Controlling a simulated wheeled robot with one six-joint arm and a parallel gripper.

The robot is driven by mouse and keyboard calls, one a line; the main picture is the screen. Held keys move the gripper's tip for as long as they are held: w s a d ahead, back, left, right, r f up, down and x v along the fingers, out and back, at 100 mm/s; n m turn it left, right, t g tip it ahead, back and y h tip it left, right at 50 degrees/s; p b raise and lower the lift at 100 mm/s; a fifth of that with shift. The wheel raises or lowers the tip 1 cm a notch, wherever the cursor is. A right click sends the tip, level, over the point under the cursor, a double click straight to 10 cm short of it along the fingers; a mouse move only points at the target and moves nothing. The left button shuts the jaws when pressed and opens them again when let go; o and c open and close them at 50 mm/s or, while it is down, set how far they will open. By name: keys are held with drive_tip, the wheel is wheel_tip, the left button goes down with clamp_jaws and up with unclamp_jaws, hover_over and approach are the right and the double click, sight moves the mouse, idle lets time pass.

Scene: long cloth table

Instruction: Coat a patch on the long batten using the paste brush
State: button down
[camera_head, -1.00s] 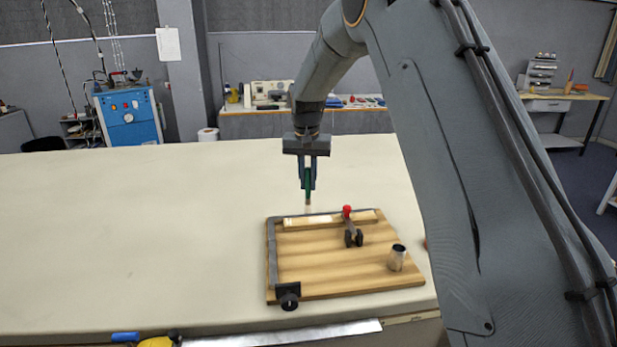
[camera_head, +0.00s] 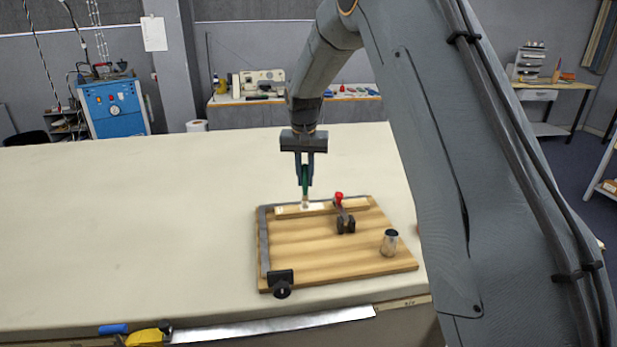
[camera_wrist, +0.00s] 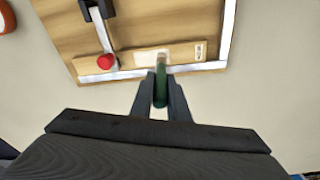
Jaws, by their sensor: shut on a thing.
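My gripper (camera_head: 305,180) is shut on the green handle of the paste brush (camera_head: 305,183), which points bristles down. The brush also shows in the wrist view (camera_wrist: 160,85), between the fingers. Its bristle end is at the long batten (camera_head: 325,208), over a pale patch; I cannot tell for sure whether it touches. In the wrist view the batten (camera_wrist: 125,63) lies along the board's metal edge strip, with a whitish patch (camera_wrist: 150,58) by the brush tip and a small marking near one end. A red-tipped clamp (camera_head: 341,205) bears on the batten to the right of the brush.
The wooden board (camera_head: 310,255) has a metal fence on its left and far sides and a black knob clamp (camera_head: 281,284) at its near left corner. A metal cup (camera_head: 389,243) stands at its right. The cloth table (camera_head: 130,220) is clear to the left.

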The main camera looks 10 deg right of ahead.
wheel_tip(320, 180, up, 8)
drive_tip(key=a+p, duration=0.1)
drive_tip(key=p, duration=0.3)
drive_tip(key=shift+a, duration=0.4)
idle(0.5)
